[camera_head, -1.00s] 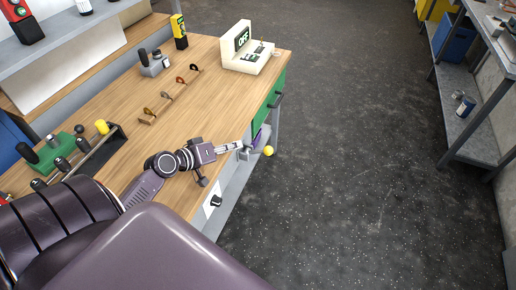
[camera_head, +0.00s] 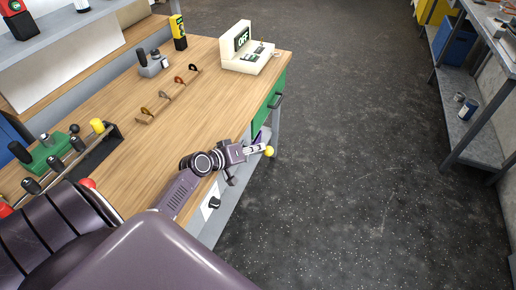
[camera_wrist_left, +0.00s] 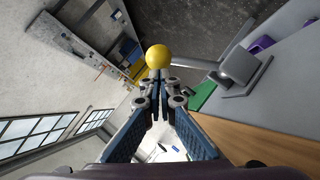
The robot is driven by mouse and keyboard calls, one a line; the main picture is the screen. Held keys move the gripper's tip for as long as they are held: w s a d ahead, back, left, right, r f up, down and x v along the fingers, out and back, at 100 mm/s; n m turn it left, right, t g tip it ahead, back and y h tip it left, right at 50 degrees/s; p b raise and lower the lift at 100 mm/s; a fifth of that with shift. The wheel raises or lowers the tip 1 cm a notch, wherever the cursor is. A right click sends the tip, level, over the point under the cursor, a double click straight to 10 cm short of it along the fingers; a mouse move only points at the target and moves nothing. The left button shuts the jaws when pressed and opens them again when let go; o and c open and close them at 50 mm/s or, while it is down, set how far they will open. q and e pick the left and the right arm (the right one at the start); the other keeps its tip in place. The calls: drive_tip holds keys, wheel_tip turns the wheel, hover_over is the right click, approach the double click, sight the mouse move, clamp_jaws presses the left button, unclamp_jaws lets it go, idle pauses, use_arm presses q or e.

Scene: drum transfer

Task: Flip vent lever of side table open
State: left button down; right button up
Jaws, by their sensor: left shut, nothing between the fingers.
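The vent lever has a yellow ball knob (camera_head: 269,151) and sits at the side edge of the wooden table (camera_head: 205,100). In the left wrist view the yellow knob (camera_wrist_left: 159,57) is just past my fingertips, and its thin rod runs right to a grey bracket (camera_wrist_left: 245,68). My left gripper (camera_head: 262,150) is shut and empty, beside the knob at the table's edge. In the left wrist view its fingers (camera_wrist_left: 160,85) are together, just below the knob. I cannot tell whether they touch it. In the head view the gripper hides most of the rod. My right gripper is not in view.
A cream box with an OFF display (camera_head: 248,47) stands at the table's far corner. A row of small hooks (camera_head: 170,93) and a rack of black-handled levers (camera_head: 75,155) are on the tabletop. A black knob (camera_head: 214,202) is on the table's side.

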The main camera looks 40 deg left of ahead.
use_arm(q)
drive_tip(key=shift+d+p, duration=0.3)
drive_tip(key=shift+p, duration=0.4)
